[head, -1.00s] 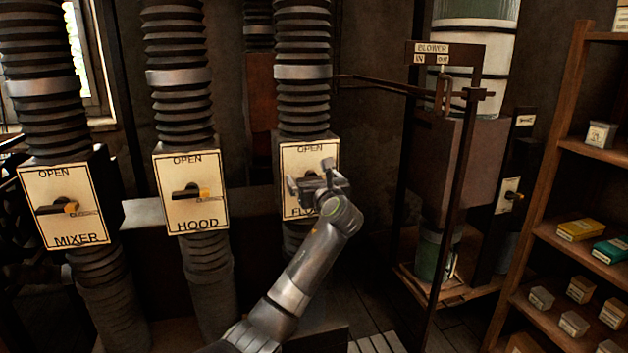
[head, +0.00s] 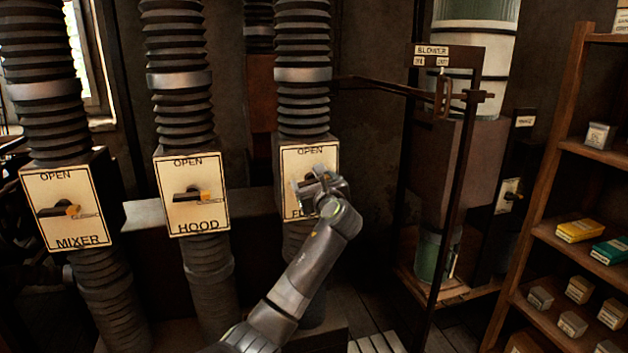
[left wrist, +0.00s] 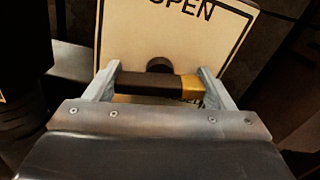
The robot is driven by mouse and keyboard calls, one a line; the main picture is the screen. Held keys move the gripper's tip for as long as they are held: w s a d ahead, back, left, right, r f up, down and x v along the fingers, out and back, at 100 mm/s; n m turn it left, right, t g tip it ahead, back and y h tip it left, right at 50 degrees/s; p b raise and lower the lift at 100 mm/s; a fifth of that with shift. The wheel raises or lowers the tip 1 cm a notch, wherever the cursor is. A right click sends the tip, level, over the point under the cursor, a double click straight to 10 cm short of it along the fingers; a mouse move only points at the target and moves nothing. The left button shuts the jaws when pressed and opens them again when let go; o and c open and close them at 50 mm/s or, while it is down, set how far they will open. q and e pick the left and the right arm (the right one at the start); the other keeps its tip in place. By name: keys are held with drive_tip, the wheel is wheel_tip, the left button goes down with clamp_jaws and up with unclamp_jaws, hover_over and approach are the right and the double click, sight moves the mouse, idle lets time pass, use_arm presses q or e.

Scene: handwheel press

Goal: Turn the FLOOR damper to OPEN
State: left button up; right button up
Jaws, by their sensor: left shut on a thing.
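The FLOOR damper is a cream plate (head: 318,158) on a dark box, third from the left, with OPEN printed at its top. Its handle is mostly hidden in the head view by my left gripper (head: 318,183). In the left wrist view the dark handle (left wrist: 147,86) with a yellow end (left wrist: 190,89) lies between the fingers of my left gripper (left wrist: 160,84), one finger at each end. The gripper is shut on it. The yellow end points right, and the handle looks slightly tilted against the plate, yellow end up. My right gripper is not in view.
The HOOD damper (head: 209,218) and MIXER damper (head: 88,226) stand to the left, their handles roughly level. A BLOWER frame (head: 462,130) with a long rod stands right of the FLOOR duct. A wooden shelf (head: 560,200) with small boxes is at far right.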

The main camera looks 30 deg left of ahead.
use_arm(q)
drive_tip(key=n, duration=0.3)
drive_tip(key=shift+n+p, duration=0.3)
drive_tip(key=shift+p, duration=0.1)
drive_tip(key=n, duration=0.3)
drive_tip(key=shift+f+n, duration=0.1)
drive_tip(key=shift+n, duration=0.2)
drive_tip(key=n+b, duration=0.1)
drive_tip(key=n, duration=0.2)
drive_tip(key=shift+f+n, duration=0.1)
drive_tip(key=shift+n, duration=0.2)
drive_tip(key=shift+n+b, duration=0.85)
drive_tip(key=shift+n, duration=1.55)
drive_tip(key=o, duration=1)
drive_tip(key=shift+s, duration=0.1)
